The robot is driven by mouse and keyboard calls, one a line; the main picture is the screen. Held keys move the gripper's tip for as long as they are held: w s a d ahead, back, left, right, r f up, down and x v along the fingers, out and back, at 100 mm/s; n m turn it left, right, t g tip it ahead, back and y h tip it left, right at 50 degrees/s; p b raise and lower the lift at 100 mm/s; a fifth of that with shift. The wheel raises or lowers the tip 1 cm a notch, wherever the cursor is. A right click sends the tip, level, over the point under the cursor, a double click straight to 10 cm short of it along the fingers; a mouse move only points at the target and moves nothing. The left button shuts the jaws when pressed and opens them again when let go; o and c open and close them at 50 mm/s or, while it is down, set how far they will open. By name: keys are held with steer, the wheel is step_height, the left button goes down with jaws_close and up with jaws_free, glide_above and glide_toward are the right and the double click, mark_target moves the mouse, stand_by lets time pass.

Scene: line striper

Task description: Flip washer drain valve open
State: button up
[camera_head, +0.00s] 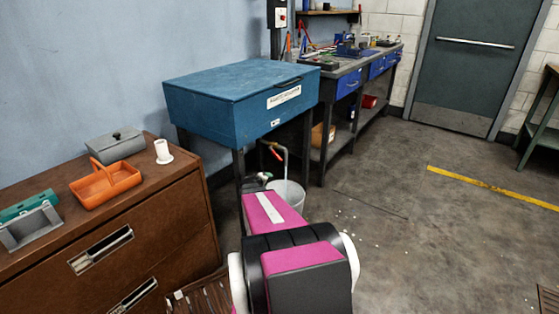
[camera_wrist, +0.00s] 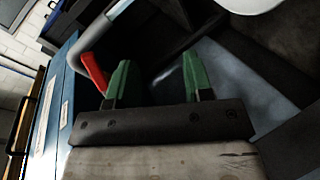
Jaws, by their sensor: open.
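The washer (camera_head: 240,95) is a blue box with a closed lid and a white label, standing on dark legs; its blue side also shows in the wrist view (camera_wrist: 52,115). Below it, the drain valve's red handle (camera_head: 272,150) sits by a grey pipe that bends down toward a bucket. In the wrist view the red handle (camera_wrist: 94,72) lies just left of my left green finger, outside the jaws, with the grey pipe (camera_wrist: 98,28) above it. My gripper (camera_wrist: 158,75) is open, with nothing visible between its fingers. I cannot tell whether the finger touches the handle.
A pale bucket (camera_head: 289,194) stands under the pipe, partly hidden by my arm. A brown drawer cabinet (camera_head: 150,225) at left holds an orange basket (camera_head: 105,183) and a grey box (camera_head: 115,145). A workbench (camera_head: 345,75) stands behind. The floor at right is mostly clear.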

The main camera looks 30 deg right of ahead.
mark_target(277, 158)
step_height(277, 158, up, 8)
steer(key=m+h, duration=0.3)
steer(key=h, duration=0.2)
steer(key=x, duration=1)
steer(key=shift+f, duration=0.15)
jaws_close()
